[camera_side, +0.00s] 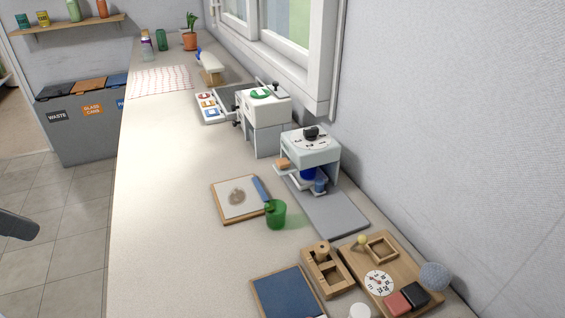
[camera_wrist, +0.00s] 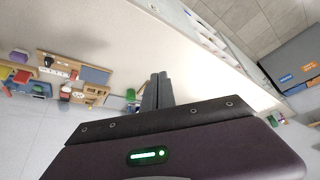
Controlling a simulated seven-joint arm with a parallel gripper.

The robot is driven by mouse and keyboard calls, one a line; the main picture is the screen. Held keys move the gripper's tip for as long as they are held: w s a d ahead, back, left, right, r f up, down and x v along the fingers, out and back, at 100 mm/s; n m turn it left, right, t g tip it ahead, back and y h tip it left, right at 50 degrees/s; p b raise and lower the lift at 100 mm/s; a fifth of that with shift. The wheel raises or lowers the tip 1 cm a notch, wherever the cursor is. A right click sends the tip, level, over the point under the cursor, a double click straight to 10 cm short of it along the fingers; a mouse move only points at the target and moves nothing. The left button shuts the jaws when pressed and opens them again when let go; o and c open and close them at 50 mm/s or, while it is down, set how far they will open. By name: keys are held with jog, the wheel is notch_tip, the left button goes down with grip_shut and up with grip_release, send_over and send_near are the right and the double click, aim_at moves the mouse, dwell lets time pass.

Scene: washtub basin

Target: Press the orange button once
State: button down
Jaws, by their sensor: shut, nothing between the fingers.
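No orange button stands out clearly. In the side view, a small orange-tan block (camera_side: 283,164) sits at the left front of a white machine (camera_side: 311,149) with a black knob on top. A white panel (camera_side: 213,117) further back carries small red, orange and blue pieces, too small to tell whether they are buttons. My gripper (camera_wrist: 158,78) shows in the wrist view with its two dark fingers together, empty and away from the counter objects. A dark part of my arm (camera_side: 17,226) enters the side view at the left, over the floor, well clear of these things.
The long counter (camera_side: 150,200) is bare along its left side. A board with paper (camera_side: 240,196), a green cup (camera_side: 275,213), a blue board (camera_side: 287,291) and a wooden board with a dial (camera_side: 360,262) stand toward the front. Waste bins (camera_side: 85,125) stand beyond the left edge.

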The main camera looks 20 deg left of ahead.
jog(key=w+d+r+n, duration=0.15)
jog(key=w+r, duration=0.25)
jog(key=w, duration=0.5)
jog(key=n+t, duration=0.4)
jog(key=n, duration=0.3)
send_over(281, 163)
notch_tip(281, 163, down, 5)
jog(key=shift+f, duration=0.15)
jog(key=shift+f, duration=4.4)
jog(key=shift+f, duration=0.1)
